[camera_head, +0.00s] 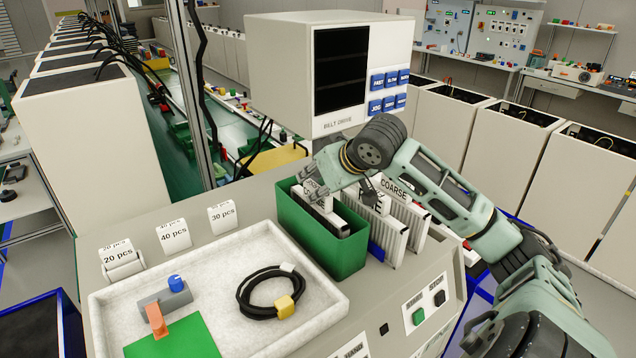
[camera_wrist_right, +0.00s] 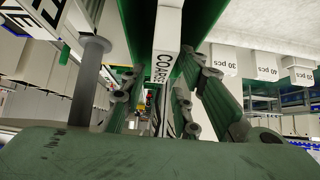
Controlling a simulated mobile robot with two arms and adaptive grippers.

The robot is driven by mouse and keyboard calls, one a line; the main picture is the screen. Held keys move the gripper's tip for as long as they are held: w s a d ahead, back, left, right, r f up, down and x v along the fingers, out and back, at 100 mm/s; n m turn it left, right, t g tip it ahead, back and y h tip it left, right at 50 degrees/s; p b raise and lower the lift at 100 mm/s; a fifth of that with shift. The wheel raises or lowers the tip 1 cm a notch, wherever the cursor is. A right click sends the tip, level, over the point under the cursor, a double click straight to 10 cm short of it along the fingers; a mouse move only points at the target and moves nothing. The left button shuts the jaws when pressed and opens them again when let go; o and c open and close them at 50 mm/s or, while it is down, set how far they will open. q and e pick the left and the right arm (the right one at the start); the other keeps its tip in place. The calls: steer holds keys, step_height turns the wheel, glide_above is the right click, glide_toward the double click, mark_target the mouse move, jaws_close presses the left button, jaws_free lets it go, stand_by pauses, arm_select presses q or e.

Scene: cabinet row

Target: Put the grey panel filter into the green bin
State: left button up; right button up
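The green bin (camera_head: 345,253) stands on the bench, right of the white tray. A thin grey panel filter (camera_head: 328,217) with a white frame is inside it, on edge and slightly tilted, with its top above the rim. In the right wrist view the filter's edge (camera_wrist_right: 168,40) reads COARSE, with the bin's green walls (camera_wrist_right: 207,20) on both sides. My right gripper (camera_head: 318,190) is over the bin, and its fingers (camera_wrist_right: 162,78) straddle the filter with a visible gap on the left side. The filter's lower part is hidden. My left gripper is not in view.
More panel filters, including one marked COARSE (camera_head: 397,190), stand in a rack right of the bin. The tray (camera_head: 230,330) holds a cable coil (camera_head: 268,300) and small parts. Count cards (camera_head: 173,236) stand behind it. A drive cabinet (camera_head: 275,75) rises behind the bin.

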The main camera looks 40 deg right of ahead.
steer(key=shift+o, duration=0.8)
steer(key=shift+s, duration=0.1)
steer(key=v, duration=1.2)
